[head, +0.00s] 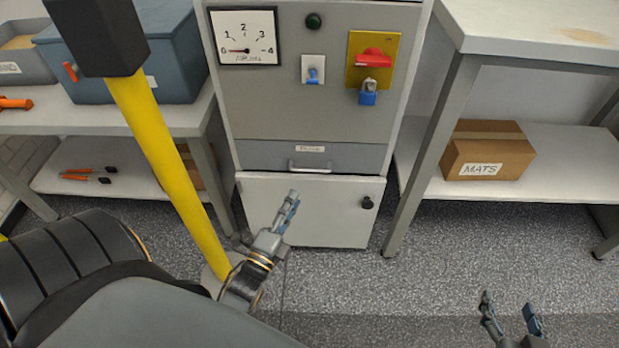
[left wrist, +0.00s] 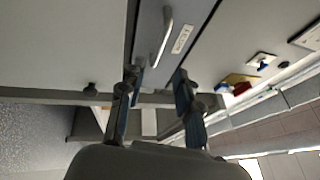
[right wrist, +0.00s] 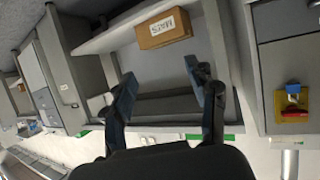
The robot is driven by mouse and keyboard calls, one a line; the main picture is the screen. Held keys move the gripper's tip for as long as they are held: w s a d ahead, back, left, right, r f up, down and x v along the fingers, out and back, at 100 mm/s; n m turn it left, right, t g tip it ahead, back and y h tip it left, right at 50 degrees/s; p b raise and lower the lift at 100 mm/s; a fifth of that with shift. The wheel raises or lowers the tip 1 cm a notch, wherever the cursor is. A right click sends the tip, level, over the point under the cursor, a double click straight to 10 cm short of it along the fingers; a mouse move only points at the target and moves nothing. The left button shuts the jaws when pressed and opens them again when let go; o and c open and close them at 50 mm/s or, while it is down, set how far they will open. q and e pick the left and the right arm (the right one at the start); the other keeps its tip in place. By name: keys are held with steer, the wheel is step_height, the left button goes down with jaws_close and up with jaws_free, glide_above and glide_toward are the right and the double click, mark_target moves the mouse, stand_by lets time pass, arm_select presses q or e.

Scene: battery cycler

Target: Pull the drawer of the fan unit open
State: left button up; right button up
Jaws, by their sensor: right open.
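The grey drawer (head: 350,157) of the fan unit sits flush in the cabinet, below the gauge panel. Its pale bar handle (head: 310,168) is under a small label. The handle also shows in the left wrist view (left wrist: 162,38), beyond the fingertips. My left gripper (head: 291,204) is in front of the white lower door, below the handle and apart from it. In the left wrist view its fingers (left wrist: 158,78) are spread with nothing between them. My right gripper (head: 510,302) is low at the right, open and empty; its fingers (right wrist: 160,82) are apart in the right wrist view.
A yellow post (head: 165,150) crosses the left of the head view. The white door (head: 335,215) has a black knob (head: 367,202). A gauge (head: 244,38) and red switch (head: 373,58) are above. A MATS carton (head: 488,148) is on the right shelf. Open floor lies in front.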

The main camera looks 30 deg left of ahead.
arm_select(q)
steer(key=shift+b+x, duration=0.6)
steer(key=shift+x, duration=3.75)
arm_select(e)
step_height(320, 180, up, 6)
steer(key=w+a+t+y, duration=0.1)
steer(key=w+t, duration=0.1)
steer(key=t, duration=0.1)
steer(key=shift+w+a+t, duration=0.25)
steer(key=shift+t, duration=0.15)
arm_select(q)
steer(key=shift+f, duration=0.1)
jaws_close()
